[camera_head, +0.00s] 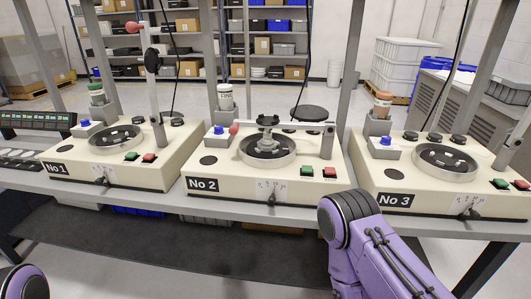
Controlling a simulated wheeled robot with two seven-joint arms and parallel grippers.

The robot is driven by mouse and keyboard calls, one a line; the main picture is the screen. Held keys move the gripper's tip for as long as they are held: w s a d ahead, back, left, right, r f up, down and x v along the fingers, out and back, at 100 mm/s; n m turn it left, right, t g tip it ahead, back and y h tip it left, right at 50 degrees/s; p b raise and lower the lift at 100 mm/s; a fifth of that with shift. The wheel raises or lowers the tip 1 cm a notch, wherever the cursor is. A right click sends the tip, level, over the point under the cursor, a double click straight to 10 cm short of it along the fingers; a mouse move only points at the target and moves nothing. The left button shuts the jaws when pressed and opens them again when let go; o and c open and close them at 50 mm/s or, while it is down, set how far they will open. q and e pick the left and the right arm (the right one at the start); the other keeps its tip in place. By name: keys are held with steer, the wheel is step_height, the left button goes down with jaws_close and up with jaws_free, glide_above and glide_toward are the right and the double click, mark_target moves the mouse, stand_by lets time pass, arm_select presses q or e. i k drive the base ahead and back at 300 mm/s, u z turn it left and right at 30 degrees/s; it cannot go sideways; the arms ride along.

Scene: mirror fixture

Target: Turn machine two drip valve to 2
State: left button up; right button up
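Machine two (215,170), a cream box with a black "No 2" plate, stands on the bench in the middle of the head view. Its drip valve (271,198) is a small dark knob low on the front face, below a white scale label. The valve looks roughly upright, but the numbers are too small to read. A purple link of my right arm (372,240) rises at the lower right, with its dark rounded joint just right of and below machine two's front. A bit of my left arm (24,283) shows at the bottom left corner. Neither gripper shows.
Machine one (70,177) stands left and machine three (366,184) right, each with a similar front valve. Machine two carries a green button (306,171), a red button (330,172) and a lowered lever arm (300,126). The space before its front left is clear.

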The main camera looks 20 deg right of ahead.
mark_target(218, 129)
steer(key=u, duration=1.2)
steer(key=i, duration=0.5)
steer(key=z, duration=2)
